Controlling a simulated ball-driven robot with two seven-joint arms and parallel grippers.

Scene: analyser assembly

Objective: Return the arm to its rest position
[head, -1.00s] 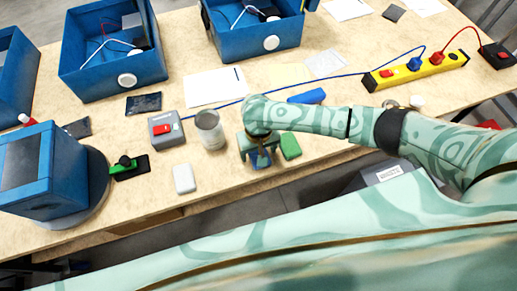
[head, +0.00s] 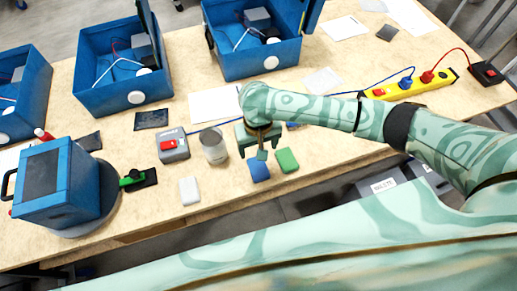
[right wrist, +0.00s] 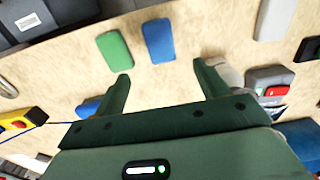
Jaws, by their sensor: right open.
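My right gripper (head: 262,153) hangs over the front part of the table. It is open and empty, with its two fingers (right wrist: 160,82) spread apart in the right wrist view. A blue block (head: 259,171) and a green block (head: 287,160) lie side by side on the table just in front of it. In the right wrist view the blue block (right wrist: 158,40) and green block (right wrist: 113,50) lie beyond the fingertips, apart from them. My right arm (head: 330,110) reaches in from the right. My left gripper is not in view.
A metal cup (head: 213,145) and a grey box with a red button (head: 172,147) stand left of the gripper. A white block (head: 189,190) lies near the front edge. Blue bins (head: 125,98) stand behind, and a yellow power strip (head: 410,90) lies at right.

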